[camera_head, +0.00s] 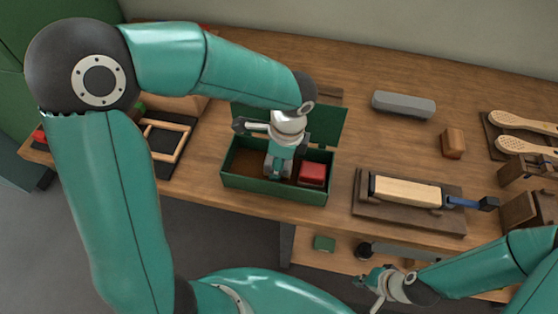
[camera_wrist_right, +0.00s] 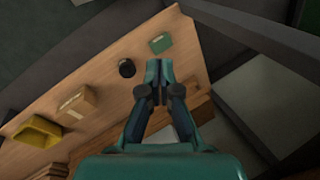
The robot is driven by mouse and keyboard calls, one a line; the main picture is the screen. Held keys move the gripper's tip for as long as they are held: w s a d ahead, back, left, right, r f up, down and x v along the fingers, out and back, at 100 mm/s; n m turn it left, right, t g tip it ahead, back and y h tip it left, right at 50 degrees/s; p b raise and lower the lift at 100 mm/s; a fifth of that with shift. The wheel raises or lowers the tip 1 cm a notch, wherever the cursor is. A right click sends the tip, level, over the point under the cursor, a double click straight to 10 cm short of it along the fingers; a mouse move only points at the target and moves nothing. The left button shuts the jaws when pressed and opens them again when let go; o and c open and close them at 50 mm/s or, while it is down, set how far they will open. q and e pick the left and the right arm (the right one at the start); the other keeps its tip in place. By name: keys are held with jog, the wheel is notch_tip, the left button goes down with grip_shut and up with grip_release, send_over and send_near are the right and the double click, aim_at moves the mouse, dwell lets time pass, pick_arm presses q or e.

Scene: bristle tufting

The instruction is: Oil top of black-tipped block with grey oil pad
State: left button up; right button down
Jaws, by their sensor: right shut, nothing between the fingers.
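A pale wooden block (camera_head: 405,191) with a black end at its left lies on a dark board at the right of the bench. My left gripper (camera_head: 278,174) reaches down into an open green box (camera_head: 273,190). A grey piece, perhaps the grey oil pad (camera_head: 270,164), shows at its fingers; the fingers and arm partly hide it, and I cannot tell whether they grip it. My right gripper (camera_head: 366,284) is low in front of the bench, shut and empty; its closed fingers also show in the right wrist view (camera_wrist_right: 159,67).
A red pad (camera_head: 312,174) sits in the box's right part. A blue bar with a black end (camera_head: 470,203) adjoins the block. A grey bar (camera_head: 403,104) and small brown block (camera_head: 453,143) lie behind. A lower shelf holds a green block (camera_head: 324,243).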

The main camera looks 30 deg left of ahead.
pick_arm(q)
jog(key=shift+r+p, duration=2.15)
jog(key=shift+r, duration=0.75)
jog(key=shift+f, duration=0.1)
